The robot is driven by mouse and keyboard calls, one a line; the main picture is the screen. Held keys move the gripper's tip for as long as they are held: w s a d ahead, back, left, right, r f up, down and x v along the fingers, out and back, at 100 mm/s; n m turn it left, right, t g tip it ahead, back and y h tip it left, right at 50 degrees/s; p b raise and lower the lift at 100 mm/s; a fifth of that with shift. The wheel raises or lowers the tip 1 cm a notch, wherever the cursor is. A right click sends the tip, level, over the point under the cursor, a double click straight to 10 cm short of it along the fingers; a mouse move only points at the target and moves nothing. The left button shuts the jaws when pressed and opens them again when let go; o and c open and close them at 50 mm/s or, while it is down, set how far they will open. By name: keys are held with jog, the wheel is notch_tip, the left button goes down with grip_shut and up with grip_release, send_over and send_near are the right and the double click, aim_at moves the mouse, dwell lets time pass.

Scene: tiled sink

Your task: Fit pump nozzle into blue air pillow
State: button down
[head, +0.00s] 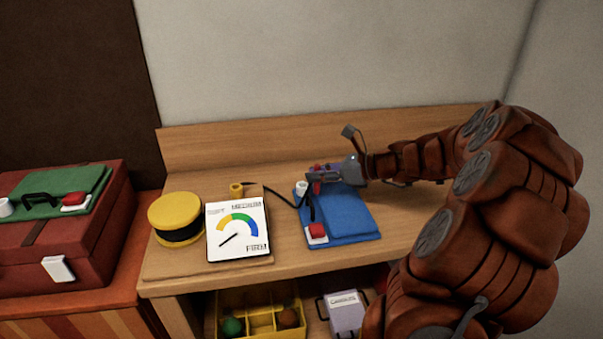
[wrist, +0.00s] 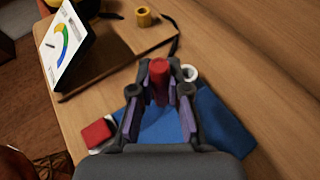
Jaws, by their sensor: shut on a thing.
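The blue air pillow (head: 350,222) lies flat on the wooden bench, with a white ring-shaped valve (head: 302,187) at its far left corner and a red block (head: 317,231) on its near edge. My gripper (head: 315,177) is over the pillow's far side. In the wrist view my gripper (wrist: 160,90) is shut on a red cylinder (wrist: 158,77), apparently the pump nozzle. The black hose (wrist: 174,47) runs toward it. The white valve (wrist: 190,74) shows just right of the nozzle, partly behind a finger. Whether they touch cannot be told.
A yellow-and-black pump (head: 176,212) stands on the bench's left. Beside it are a gauge panel (head: 237,228), needle low left, and a small yellow fitting (head: 236,190). A green pillow (head: 75,192) lies on a red case (head: 70,245). A yellow bin (head: 262,316) sits below.

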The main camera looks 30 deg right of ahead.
jog(key=w, duration=0.6)
jog(key=shift+w+d+f+p, duration=0.1)
jog(key=shift+w+f+p, duration=0.2)
jog(key=shift+w+f, duration=0.35)
jog(key=shift+w, duration=0.05)
jog(key=shift+s+f, duration=0.2)
jog(key=shift+f, duration=1.5)
jog(key=c, duration=1.4)
grip_release()
jog(key=shift+w+f, duration=0.1)
jog(key=shift+c, duration=0.2)
jog(key=shift+o, duration=1.4)
jog(key=shift+r, duration=0.25)
jog(key=shift+d, duration=0.1)
